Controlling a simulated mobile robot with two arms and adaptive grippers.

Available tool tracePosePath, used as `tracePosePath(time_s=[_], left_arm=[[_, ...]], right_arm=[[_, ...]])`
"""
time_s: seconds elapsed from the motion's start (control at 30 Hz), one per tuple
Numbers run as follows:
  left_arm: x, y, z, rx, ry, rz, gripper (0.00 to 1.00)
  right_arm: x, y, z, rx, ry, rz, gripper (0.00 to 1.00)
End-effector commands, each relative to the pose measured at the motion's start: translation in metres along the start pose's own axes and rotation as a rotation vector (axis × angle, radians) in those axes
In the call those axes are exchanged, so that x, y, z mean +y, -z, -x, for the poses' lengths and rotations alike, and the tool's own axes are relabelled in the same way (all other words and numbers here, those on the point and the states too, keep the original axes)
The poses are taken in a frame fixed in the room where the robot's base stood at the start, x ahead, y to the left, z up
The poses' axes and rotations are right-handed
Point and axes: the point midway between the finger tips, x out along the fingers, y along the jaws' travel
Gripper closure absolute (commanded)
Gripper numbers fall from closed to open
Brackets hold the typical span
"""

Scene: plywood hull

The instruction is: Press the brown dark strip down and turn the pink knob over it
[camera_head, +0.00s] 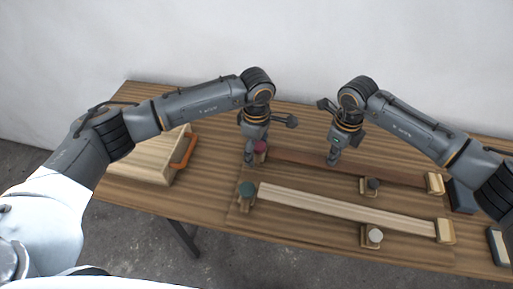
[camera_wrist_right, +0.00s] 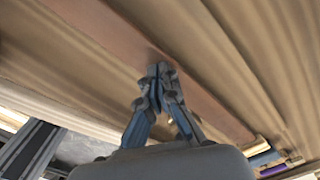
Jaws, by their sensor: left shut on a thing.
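The brown dark strip (camera_head: 385,174) lies along the far side of the board, running right from the pink knob (camera_head: 260,147); it also shows in the right wrist view (camera_wrist_right: 115,35). My left gripper (camera_head: 254,152) is at the pink knob, shut on it, and partly hides it. My right gripper (camera_head: 332,162) points down at the strip, right of the knob. In the right wrist view its fingertips (camera_wrist_right: 158,72) are together at the strip, apparently touching it. Whether the knob's arm lies over the strip is hard to see.
A pale strip (camera_head: 340,208) lies nearer, with a green knob (camera_head: 247,189) at its left end and a white knob (camera_head: 375,235) below. A dark knob (camera_head: 373,184) stands between the strips. A wooden box (camera_head: 145,165) with an orange handle (camera_head: 184,151) is at left.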

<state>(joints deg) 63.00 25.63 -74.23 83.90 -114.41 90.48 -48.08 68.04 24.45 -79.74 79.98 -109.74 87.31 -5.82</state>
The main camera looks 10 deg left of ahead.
Motion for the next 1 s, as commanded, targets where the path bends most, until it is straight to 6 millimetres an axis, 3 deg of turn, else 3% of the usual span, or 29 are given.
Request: tracePosePath(time_s=[0.87,1.0], left_arm=[[-0.003,0.000,-0.003,0.002,0.009,0.000,0.62],[-0.003,-0.001,-0.003,0.002,0.009,0.078,0.62]], right_arm=[[0.000,0.001,-0.015,0.004,0.000,-0.001,1.00],[0.000,0.002,-0.015,0.004,0.000,-0.001,1.00]])
